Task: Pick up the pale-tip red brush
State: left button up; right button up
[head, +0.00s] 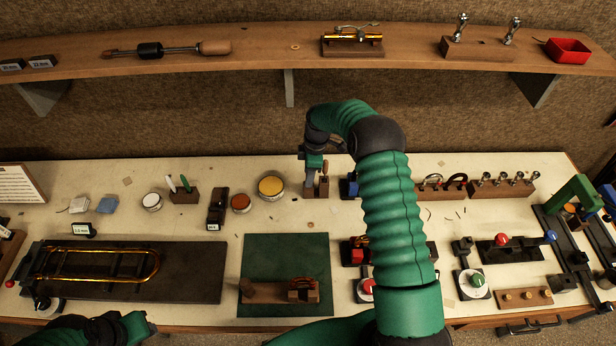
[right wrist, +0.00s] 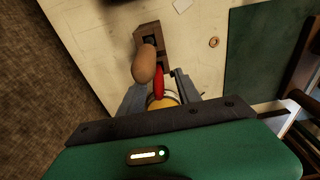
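A red brush handle (right wrist: 159,84) stands in a small brown wooden block (right wrist: 148,32) in the right wrist view, beside a thicker tan wooden handle (right wrist: 145,63). The brush's tip is hidden, so I cannot tell its colour. My right gripper (right wrist: 160,92) is open, its two grey fingers apart on either side of the red handle, with no clear contact. In the head view my right gripper (head: 315,165) is over the block (head: 310,190), partly hiding the handles. My left gripper (head: 105,330) is at the bottom left, its fingers not clearly visible.
A yellow-topped tin (head: 270,186) and a red-brown tin (head: 241,203) stand left of the block. A green mat (head: 285,260) lies in front. A wooden shelf (head: 270,50) runs above at the back. My right arm hides the table right of the block.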

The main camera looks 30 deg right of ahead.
jog(key=shift+w+f, duration=0.1)
jog(key=shift+f, duration=0.5)
jog(key=shift+w+d+f, duration=0.2)
jog(key=shift+d+f, duration=0.05)
jog(key=shift+d, duration=0.05)
jog(key=shift+s+a+r, duration=0.2)
jog(key=shift+a+r, duration=0.05)
jog(key=shift+a, duration=0.2)
grip_shut()
jog(key=shift+w+d+f, duration=0.1)
jog(key=shift+d, duration=0.05)
jog(key=shift+d, duration=0.15)
